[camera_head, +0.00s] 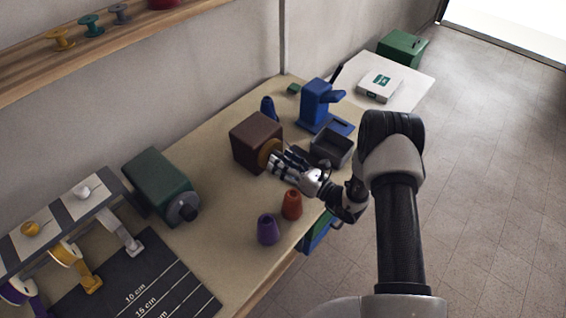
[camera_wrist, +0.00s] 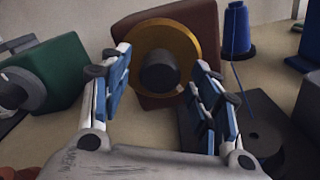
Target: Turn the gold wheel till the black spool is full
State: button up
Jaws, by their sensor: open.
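The gold wheel (camera_wrist: 190,40) is on the front of a dark maroon box (camera_wrist: 207,15), with a dark round hub (camera_wrist: 160,72) at its middle. In the head view the wheel (camera_head: 267,150) is partly hidden by my gripper (camera_head: 276,164). In the wrist view my gripper (camera_wrist: 160,62) is open, its blue-padded fingers on either side of the hub and apart from it. A dark block with a black disc (camera_wrist: 263,139) lies to the right, perhaps the black spool. A thread runs down towards it from a blue cone (camera_wrist: 236,32). Its fill cannot be told.
A green machine (camera_head: 160,185) stands left of the box, a blue machine (camera_head: 318,103) and a grey tray (camera_head: 332,147) to its right. Orange (camera_head: 291,205) and purple (camera_head: 268,230) cones stand near the front edge. The bench between the green machine and cones is clear.

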jog(key=shift+w+a, duration=0.1)
jog(key=shift+c, duration=0.2)
jog(key=c, duration=1)
jog(key=shift+m, duration=0.3)
jog(key=m, duration=0.4)
jog(key=shift+m, duration=0.4)
jog(key=m, duration=1.2)
jog(key=shift+f+m+p, duration=0.1)
jog(key=shift+m+p, duration=0.25)
jog(key=shift+m, duration=0.05)
jog(key=m, duration=0.6)
